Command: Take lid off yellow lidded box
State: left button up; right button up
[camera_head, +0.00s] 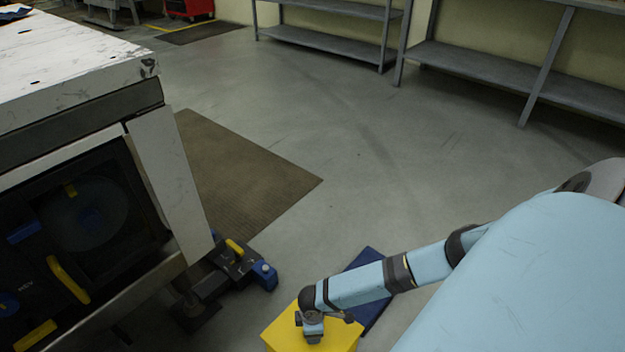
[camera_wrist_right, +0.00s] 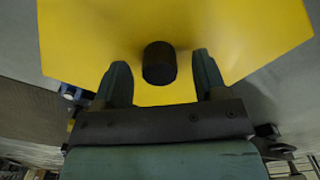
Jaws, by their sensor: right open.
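The yellow lidded box (camera_head: 283,332) sits low in the head view, below the end of my right arm. In the right wrist view its flat yellow lid (camera_wrist_right: 95,35) fills the upper part, with a short dark cylindrical knob (camera_wrist_right: 159,60) standing on it. My right gripper (camera_wrist_right: 161,72) is open, its two fingers on either side of the knob with a gap at each side. In the head view the right gripper (camera_head: 313,338) is over the box's top and hides the knob. My left gripper is not in view.
A dark blue flat object (camera_head: 372,313) lies behind the box. A black and blue device with a yellow part (camera_head: 232,262) stands to its left, by a white-topped machine bench (camera_head: 70,65). A brown mat (camera_head: 240,175) lies beyond. Open floor (camera_head: 350,150) and grey shelves (camera_head: 480,65) are farther back.

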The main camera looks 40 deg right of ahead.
jog(key=c, duration=1.1)
jog(key=shift+r, duration=0.1)
jog(key=shift+c, duration=0.2)
